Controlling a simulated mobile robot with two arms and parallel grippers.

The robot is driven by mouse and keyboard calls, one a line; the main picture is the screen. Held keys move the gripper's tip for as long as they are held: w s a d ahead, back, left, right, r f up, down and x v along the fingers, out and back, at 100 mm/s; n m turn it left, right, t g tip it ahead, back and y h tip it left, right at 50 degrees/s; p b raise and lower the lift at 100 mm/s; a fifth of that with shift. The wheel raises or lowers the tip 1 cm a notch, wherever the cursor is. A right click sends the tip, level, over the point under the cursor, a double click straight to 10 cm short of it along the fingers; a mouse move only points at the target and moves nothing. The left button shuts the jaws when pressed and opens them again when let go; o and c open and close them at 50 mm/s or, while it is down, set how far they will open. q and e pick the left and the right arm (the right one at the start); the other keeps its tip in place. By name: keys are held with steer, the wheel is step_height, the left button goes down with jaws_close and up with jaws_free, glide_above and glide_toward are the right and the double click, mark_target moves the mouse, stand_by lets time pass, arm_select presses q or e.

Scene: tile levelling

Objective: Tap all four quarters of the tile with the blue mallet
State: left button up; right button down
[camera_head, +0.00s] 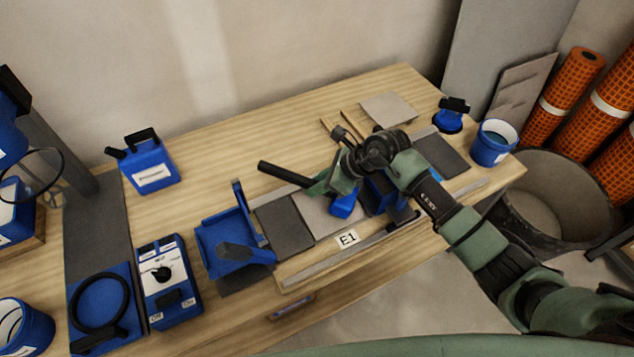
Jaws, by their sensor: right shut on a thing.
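My right gripper (328,184) reaches in from the right and is shut on the blue mallet, gripping its black handle (283,173), which points to the left. The mallet's blue head (342,207) is low over the right part of a light grey tile (318,217). I cannot tell whether the head touches the tile. The light tile lies in a row between darker tiles, behind the E1 label (347,238). My gripper and the mallet hide its right and back parts. My left gripper is not in view.
A dark tile (285,228) and a blue tool (233,240) lie left of the light tile. Another blue object (378,195) is partly hidden under my right wrist. A blue bucket (493,143) stands at the table's right end. The table's back left is mostly clear around a blue jug (149,165).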

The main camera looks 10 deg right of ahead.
step_height(320, 180, down, 4)
steer(key=shift+r+b, duration=0.25)
steer(key=shift+b, duration=0.6)
steer(key=shift+d+r+p, duration=0.2)
steer(key=shift+r+p, duration=0.35)
steer(key=shift+r, duration=0.25)
steer(key=r+p, duration=0.1)
steer(key=r, duration=0.1)
steer(key=r+p, duration=0.2)
steer(key=shift+w+a+r+p, duration=0.1)
steer(key=shift+a+r+p, duration=0.1)
steer(key=shift+p, duration=0.1)
steer(key=shift+r, duration=0.15)
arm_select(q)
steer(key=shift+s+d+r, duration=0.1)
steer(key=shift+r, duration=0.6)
